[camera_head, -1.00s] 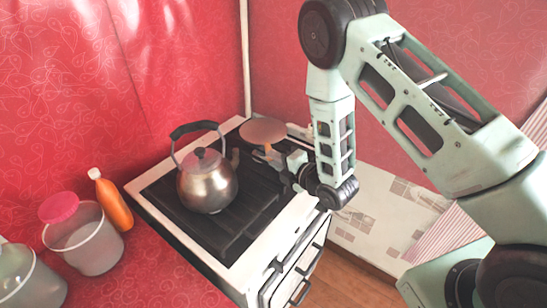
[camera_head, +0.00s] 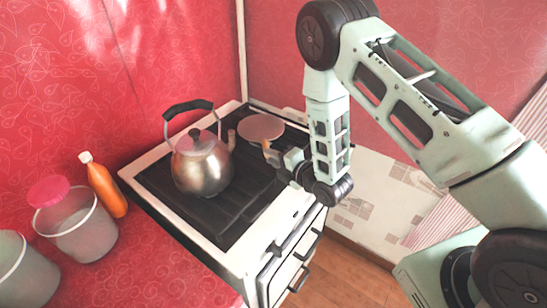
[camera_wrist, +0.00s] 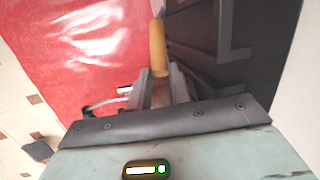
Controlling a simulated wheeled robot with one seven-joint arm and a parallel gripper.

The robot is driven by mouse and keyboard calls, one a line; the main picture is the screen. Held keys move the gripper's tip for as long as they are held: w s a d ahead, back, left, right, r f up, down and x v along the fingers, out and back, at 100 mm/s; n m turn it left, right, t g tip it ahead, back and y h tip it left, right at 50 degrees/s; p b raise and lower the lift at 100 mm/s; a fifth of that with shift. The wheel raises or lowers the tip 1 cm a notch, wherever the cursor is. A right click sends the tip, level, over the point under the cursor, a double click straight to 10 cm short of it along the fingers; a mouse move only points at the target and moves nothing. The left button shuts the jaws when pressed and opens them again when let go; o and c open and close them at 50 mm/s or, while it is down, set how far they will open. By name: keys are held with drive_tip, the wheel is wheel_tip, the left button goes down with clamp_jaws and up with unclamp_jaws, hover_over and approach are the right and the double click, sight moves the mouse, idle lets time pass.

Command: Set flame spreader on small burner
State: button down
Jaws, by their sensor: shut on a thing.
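The flame spreader (camera_head: 261,127) is a flat round brownish disc with a wooden handle, over the far right part of the stove top in the head view. My gripper (camera_head: 277,158) is shut on its handle. In the wrist view the wooden handle (camera_wrist: 158,48) stands between the fingers of my gripper (camera_wrist: 161,88), and the disc cannot be made out. The stove (camera_head: 237,213) is white with a dark top. I cannot make out the small burner. Whether the disc touches the stove or hangs above it is not clear.
A metal kettle (camera_head: 202,166) with a dark raised handle stands on the stove, left of the spreader. Red walls close off the back.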

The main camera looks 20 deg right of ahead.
drive_tip(key=shift+f+b, duration=0.4)
drive_tip(key=shift+b, duration=0.05)
drive_tip(key=c, duration=1.2)
unclamp_jaws()
drive_tip(key=p+v, duration=0.4)
drive_tip(key=v, duration=1.3)
drive_tip(key=shift+s+d, duration=0.1)
drive_tip(key=shift+s, duration=0.05)
